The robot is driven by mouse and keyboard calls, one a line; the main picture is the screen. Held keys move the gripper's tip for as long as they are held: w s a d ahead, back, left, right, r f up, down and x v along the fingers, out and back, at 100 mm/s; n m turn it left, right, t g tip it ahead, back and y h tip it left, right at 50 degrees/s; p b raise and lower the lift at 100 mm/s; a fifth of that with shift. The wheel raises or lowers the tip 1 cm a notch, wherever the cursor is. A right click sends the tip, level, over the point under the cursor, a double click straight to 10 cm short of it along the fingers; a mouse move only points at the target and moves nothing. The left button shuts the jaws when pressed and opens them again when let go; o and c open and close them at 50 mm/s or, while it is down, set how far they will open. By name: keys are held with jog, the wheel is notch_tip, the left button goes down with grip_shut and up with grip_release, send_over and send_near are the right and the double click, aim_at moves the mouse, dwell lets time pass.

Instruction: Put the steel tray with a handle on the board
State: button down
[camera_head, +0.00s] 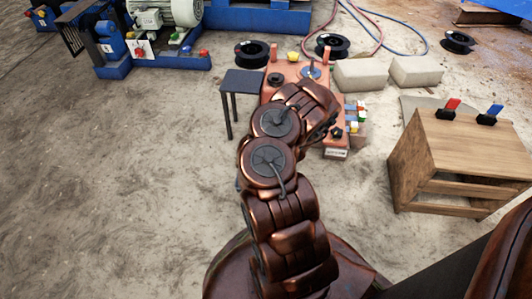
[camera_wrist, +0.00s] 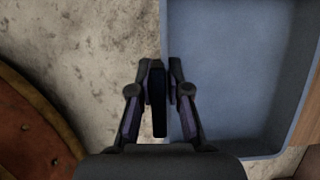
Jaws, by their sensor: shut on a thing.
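The blue-grey steel tray (camera_wrist: 235,75) fills the right half of the wrist view, with its raised rim along the left and bottom. My gripper (camera_wrist: 160,75) is at the tray's left side, shut on its dark handle (camera_wrist: 159,105), which stands between the fingers. In the head view my arm hides the gripper, and I cannot make out the tray. An orange-red board (camera_head: 285,70) with knobs and coloured blocks lies beyond my arm, partly covered by it. I cannot tell for certain that it is the task's board.
A small dark table (camera_head: 243,81) stands left of the orange-red board. A wooden cabinet (camera_head: 470,145) with red and blue clips stands at right. Pale blocks (camera_head: 360,75), black spools (camera_head: 252,53) and hoses lie behind. The concrete floor at left is clear.

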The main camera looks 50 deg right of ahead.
jog(key=shift+s+a+f, duration=0.2)
jog(key=shift+s+f, duration=0.1)
jog(key=shift+s, duration=0.1)
jog(key=shift+w+d, duration=0.15)
jog(key=shift+d, duration=0.25)
jog(key=shift+w+d+f+p, duration=0.1)
jog(key=shift+w+d+p, duration=0.05)
jog(key=shift+w+d, duration=0.35)
jog(key=shift+w+d+p, duration=0.15)
jog(key=shift+w+d, duration=0.1)
jog(key=shift+d, duration=0.3)
jog(key=shift+w+d, duration=0.45)
jog(key=shift+w+d+b, duration=0.45)
jog(key=shift+w+d, duration=0.8)
jog(key=shift+d, duration=0.55)
jog(key=shift+w+d+b, duration=0.45)
jog(key=shift+w+d, duration=0.8)
jog(key=shift+d, duration=0.6)
jog(key=shift+w+d+b, duration=0.45)
jog(key=shift+w+d, duration=0.8)
jog(key=shift+d, duration=0.55)
jog(key=shift+f+b, duration=0.25)
jog(key=shift+b, duration=0.2)
jog(key=c, duration=1.1)
grip_release()
jog(key=shift+c, duration=0.2)
